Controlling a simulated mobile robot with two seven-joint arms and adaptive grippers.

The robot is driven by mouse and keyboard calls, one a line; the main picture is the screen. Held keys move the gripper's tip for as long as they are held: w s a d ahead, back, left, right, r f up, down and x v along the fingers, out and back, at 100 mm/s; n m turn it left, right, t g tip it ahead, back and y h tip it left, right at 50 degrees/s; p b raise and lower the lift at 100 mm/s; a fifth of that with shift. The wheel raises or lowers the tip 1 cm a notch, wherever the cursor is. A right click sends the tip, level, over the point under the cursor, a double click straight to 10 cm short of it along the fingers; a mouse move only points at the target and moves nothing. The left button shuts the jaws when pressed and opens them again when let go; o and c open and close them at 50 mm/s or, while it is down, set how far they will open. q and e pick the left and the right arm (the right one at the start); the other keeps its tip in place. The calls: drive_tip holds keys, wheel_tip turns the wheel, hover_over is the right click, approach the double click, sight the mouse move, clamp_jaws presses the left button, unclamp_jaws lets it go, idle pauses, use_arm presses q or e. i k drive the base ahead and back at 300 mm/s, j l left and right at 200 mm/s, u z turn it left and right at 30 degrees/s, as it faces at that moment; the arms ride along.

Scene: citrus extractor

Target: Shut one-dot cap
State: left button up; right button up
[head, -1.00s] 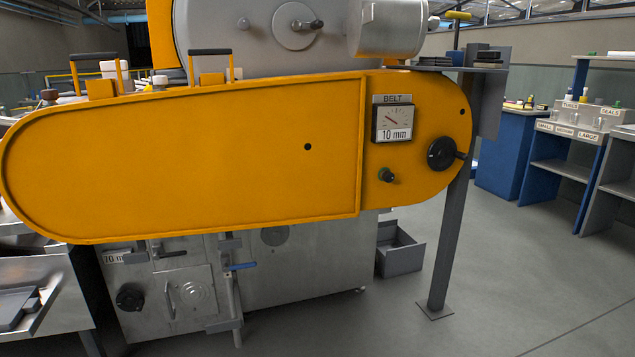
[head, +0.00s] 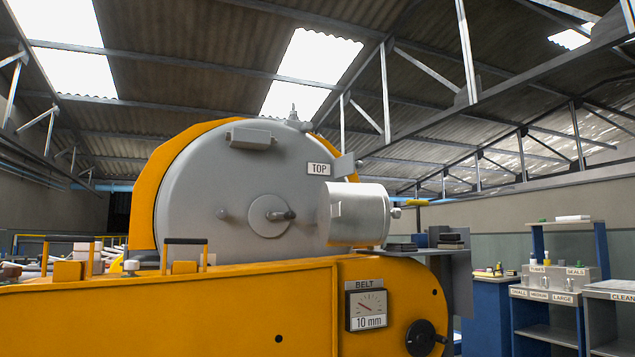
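No cap with one dot can be made out in the head view. The extractor's large round grey drum cover (head: 235,195) stands behind the yellow belt guard (head: 170,310). The cover has a central hub with a handle (head: 270,215), a "TOP" label (head: 319,169) and a small box-shaped fitting (head: 250,138) near its upper edge. A metal cylinder (head: 357,215) sticks out at the cover's right side, with a small knob at its right end. Neither of my grippers is in view.
A belt gauge (head: 367,309) reading "10 mm" and a black handwheel (head: 421,338) sit on the guard's right end. A grey shelf (head: 440,250) holds dark blocks. Blue benches with labelled bins (head: 545,297) stand at the right.

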sight(347, 213)
drive_tip(key=i+l+u, duration=0.25)
drive_tip(key=l, duration=1.05)
drive_tip(key=l+u, duration=0.25)
drive_tip(key=l, duration=1.05)
